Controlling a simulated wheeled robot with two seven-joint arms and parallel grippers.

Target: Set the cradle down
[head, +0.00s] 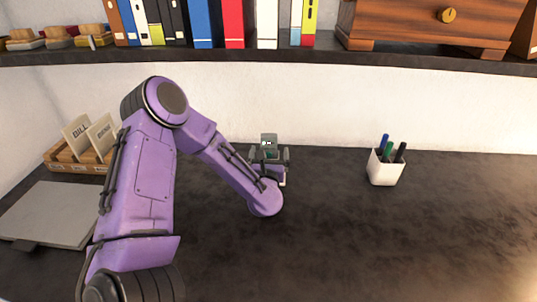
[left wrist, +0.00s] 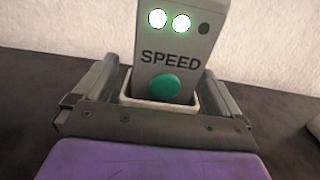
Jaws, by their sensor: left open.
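A grey handheld device (left wrist: 178,48) marked SPEED, with two lit green lamps, a dark lamp and a green button, stands in a white cradle (left wrist: 148,101). In the head view the device (head: 269,141) shows near the back of the dark desk, just beyond my left wrist. My left gripper (head: 269,156) is open, with one finger on each side of the cradle; its fingers also show in the left wrist view (left wrist: 162,88). My gripper and wrist hide the cradle's lower part, so its contact with the desk is unclear. My right gripper is out of view.
A white pen cup (head: 384,173) stands on the desk to the right. A closed grey laptop-like slab (head: 50,213) and a wooden letter rack (head: 62,158) are at the left. A shelf (head: 200,57) with books overhangs the back. The desk's middle and right front are clear.

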